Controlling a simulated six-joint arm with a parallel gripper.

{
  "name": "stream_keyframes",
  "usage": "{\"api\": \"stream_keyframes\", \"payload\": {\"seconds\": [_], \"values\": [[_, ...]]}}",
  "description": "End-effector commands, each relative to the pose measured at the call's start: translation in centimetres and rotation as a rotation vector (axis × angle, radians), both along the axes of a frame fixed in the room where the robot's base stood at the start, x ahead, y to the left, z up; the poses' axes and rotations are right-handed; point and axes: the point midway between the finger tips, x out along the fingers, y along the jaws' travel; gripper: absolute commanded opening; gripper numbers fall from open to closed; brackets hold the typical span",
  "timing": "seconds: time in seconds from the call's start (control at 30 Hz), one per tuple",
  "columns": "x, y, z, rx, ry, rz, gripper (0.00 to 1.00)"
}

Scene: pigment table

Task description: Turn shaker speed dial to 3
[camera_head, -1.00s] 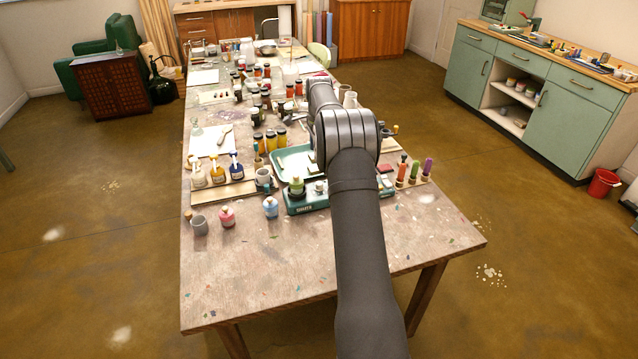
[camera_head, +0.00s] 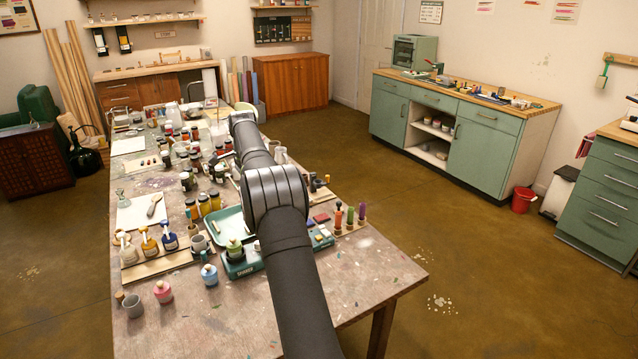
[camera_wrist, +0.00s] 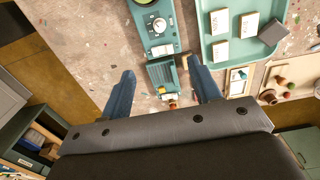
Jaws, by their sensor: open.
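The teal shaker (camera_head: 243,268), with its name on the front, stands on the paint-flecked table in the head view, partly hidden behind my arm. Its dial cannot be made out there. In the wrist view, a teal device with a round pale dial (camera_wrist: 156,24) lies at the top, beyond my fingertips; I cannot read the dial's setting or confirm that this is the same shaker. My gripper (camera_wrist: 160,66) is open, its two blue fingers spread apart. A smaller teal block (camera_wrist: 163,75) shows between them. In the head view my arm hides the gripper.
A teal tray (camera_wrist: 219,50) with white blocks and one dark block lies right of the dial device. Jars and pump bottles (camera_head: 148,243) crowd the table's left side. Upright coloured tools (camera_head: 350,215) stand in a rack at right. The table's front (camera_head: 235,325) is mostly clear.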

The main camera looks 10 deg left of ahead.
Motion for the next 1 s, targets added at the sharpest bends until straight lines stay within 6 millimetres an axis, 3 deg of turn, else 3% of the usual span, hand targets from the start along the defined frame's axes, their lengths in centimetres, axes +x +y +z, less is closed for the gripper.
{"api": "stream_keyframes", "payload": {"seconds": [0.3, 0.43, 0.67, 1.0], "values": [[1.9, -5.2, -2.2, 0.229, 0.150, -0.267, 0.44], [2.4, -6.6, -2.6, 0.310, 0.199, -0.366, 0.44], [2.2, -6.1, -4.7, 0.330, 0.215, -0.391, 0.44], [1.1, -3.5, -11.4, 0.328, 0.213, -0.387, 0.44]]}}
